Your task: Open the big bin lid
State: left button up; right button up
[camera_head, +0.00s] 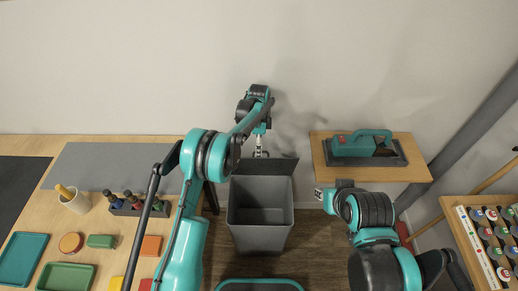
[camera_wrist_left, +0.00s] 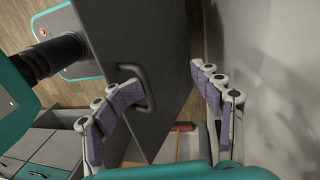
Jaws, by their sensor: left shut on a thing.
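The big grey bin (camera_head: 260,238) stands on the floor in the middle of the head view, and its dark inside shows. Its lid (camera_head: 265,167) is raised at the bin's far side. My left gripper (camera_head: 259,150) is at the lid's far edge. The lid's handle (camera_wrist_left: 136,84) is beside the left-hand finger. The end of my right arm (camera_head: 320,194) is right of the bin, and its finger state is unclear.
A small table (camera_head: 404,174) with a teal tool (camera_head: 360,145) stands behind on the right. A workbench (camera_head: 110,229) with trays and bottles is on the left. A rack (camera_head: 475,242) of several round items is at far right. The wall is close behind the lid.

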pick_arm(q)
jog(key=c, duration=0.3)
jog(key=r, duration=0.4)
jog(key=w+r, duration=0.1)
jog(key=r, duration=0.3)
jog(key=w+r, duration=0.1)
jog(key=r, duration=0.3)
jog(key=shift+r, duration=0.1)
jog(key=shift+c, duration=0.2)
